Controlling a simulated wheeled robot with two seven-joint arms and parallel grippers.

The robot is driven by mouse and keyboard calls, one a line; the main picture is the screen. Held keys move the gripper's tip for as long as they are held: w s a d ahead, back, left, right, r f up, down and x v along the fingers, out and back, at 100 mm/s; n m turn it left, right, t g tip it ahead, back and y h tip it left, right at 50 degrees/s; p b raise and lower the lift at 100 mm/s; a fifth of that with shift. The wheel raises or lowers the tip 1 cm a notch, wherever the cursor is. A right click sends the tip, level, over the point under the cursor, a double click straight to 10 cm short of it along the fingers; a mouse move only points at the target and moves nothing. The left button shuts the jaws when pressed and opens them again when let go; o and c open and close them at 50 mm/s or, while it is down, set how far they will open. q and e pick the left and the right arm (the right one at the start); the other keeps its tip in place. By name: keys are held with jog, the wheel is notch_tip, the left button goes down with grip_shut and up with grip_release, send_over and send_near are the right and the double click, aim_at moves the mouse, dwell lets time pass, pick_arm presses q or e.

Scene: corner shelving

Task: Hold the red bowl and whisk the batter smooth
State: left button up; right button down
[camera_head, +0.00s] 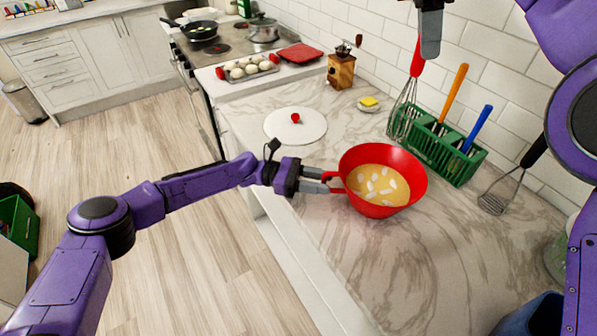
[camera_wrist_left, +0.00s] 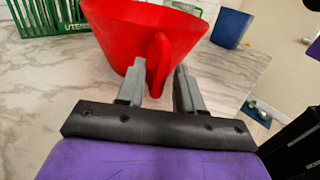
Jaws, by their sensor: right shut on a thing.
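The red bowl (camera_head: 408,165) stands upright on the marble counter with yellow batter (camera_head: 375,180) and pale lumps in it. My left gripper (camera_head: 322,181) has its fingers on either side of the bowl's handle. In the left wrist view the handle (camera_wrist_left: 159,62) sits between the two fingers, with a gap beside it, so the jaws look open. My right gripper (camera_head: 430,40) is shut on the red handle of the whisk (camera_head: 407,92), which hangs steeply, wires down, at the left end of the green rack (camera_head: 458,165). Its lower wires overlap the rack.
Orange- and blue-handled tools stand in the rack. A black-handled masher (camera_head: 508,185) leans at the wall. A white round board (camera_head: 296,125), a butter dish (camera_head: 369,104) and a wooden grinder (camera_head: 341,70) lie behind. A blue container (camera_head: 535,318) stands front right. The counter before the bowl is clear.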

pick_arm(q)
jog(key=shift+s+d, duration=0.1)
jog(key=shift+d, duration=0.4)
grip_shut()
jog(key=shift+o, duration=0.3)
grip_release()
grip_shut()
dwell(0.4)
